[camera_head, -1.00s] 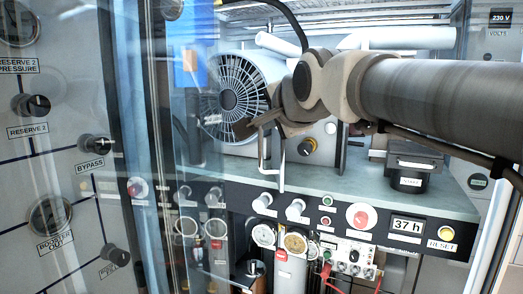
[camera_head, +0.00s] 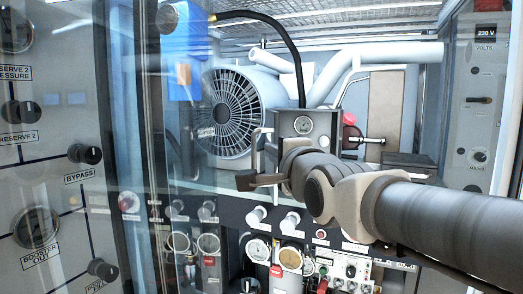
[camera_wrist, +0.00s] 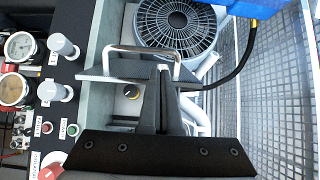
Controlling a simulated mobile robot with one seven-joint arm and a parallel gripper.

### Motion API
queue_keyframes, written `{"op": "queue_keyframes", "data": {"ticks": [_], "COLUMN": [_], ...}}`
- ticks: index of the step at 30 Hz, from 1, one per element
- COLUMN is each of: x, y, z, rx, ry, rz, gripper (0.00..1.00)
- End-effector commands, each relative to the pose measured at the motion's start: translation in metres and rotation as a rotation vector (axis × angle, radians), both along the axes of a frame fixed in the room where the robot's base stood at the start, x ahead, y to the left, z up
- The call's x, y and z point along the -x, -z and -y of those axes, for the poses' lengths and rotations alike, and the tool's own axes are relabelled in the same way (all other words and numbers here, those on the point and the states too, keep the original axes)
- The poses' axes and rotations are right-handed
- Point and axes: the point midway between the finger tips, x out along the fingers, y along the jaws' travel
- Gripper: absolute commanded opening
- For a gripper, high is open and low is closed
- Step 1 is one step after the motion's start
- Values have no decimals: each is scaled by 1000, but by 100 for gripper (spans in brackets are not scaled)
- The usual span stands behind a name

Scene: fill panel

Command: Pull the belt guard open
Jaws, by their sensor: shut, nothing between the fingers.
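A bright metal bar handle (camera_head: 258,150) stands in front of a round grey slotted cover (camera_head: 233,112). I cannot tell which part is the belt guard or what the handle is fixed to. In the wrist view the handle (camera_wrist: 140,49) crosses in front of the same cover (camera_wrist: 176,24). My gripper (camera_head: 246,180) is at the handle's lower part, pointing left. In the wrist view my gripper (camera_wrist: 164,75) reaches up to the handle, with its dark fingers together. Nothing is held. Contact with the handle is unclear.
A control panel with gauges (camera_head: 258,249), valves and buttons runs below. A glass pane and grey panel with knobs (camera_head: 86,154) stand at left. A black hose (camera_head: 285,35) arches above. White pipes (camera_head: 335,57) lie behind. A wire mesh (camera_wrist: 277,90) borders the right in the wrist view.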

Motion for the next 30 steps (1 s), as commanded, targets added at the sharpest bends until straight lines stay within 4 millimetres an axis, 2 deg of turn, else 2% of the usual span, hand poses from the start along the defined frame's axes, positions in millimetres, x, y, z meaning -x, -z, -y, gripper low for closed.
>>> {"op": "queue_keyframes", "data": {"ticks": [6, 11, 26, 30], "x": [-29, -41, -45, -47], "y": [-1, -1, 0, 2], "z": [-7, -10, -12, -18], "rx": [1, 2, 1, 1], "ry": [0, 0, 0, 3], "rz": [-1, 0, 1, 3], "gripper": [0, 0, 0, 0]}}
